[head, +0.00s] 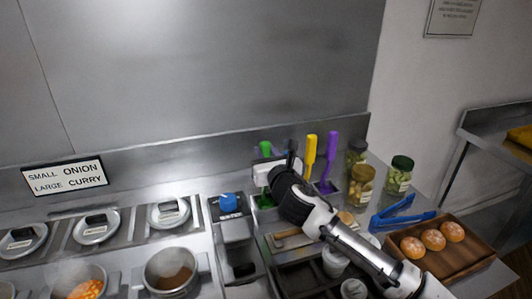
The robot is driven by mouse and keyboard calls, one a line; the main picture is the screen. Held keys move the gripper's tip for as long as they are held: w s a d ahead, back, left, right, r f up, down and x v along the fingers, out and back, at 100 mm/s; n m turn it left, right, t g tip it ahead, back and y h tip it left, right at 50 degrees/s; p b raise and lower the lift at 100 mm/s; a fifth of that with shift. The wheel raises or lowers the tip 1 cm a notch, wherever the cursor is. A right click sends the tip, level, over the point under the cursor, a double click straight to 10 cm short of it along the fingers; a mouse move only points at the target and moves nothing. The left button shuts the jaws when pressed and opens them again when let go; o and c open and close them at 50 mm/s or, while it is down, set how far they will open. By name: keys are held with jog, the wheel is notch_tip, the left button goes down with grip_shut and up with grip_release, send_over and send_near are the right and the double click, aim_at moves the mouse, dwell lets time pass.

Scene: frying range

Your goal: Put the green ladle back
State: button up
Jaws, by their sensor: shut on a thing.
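The green ladle (265,148) stands roughly upright at the back of the counter, its green handle showing above and below my gripper. My gripper (263,173) is shut on the green ladle, with my arm reaching in from the lower right. The ladle's lower end is partly hidden, and I cannot tell whether it rests in a holder. A yellow-handled utensil (309,155) and a purple-handled utensil (330,158) stand upright to the right, apart from it.
A blue-topped dispenser (229,203) stands left of my gripper. Pickle jars (398,176), blue tongs (403,214) and a wooden tray (465,257) with buns are on the right. Lidded pots (168,213) and open pots (170,272) fill the left. White cups (335,262) sit below my arm.

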jog(key=shift+f, duration=0.2)
jog(key=o, duration=1)
jog(key=shift+r, duration=0.1)
jog(key=shift+r, duration=0.1)
jog(key=b+v, duration=0.4)
jog(key=v, duration=0.8)
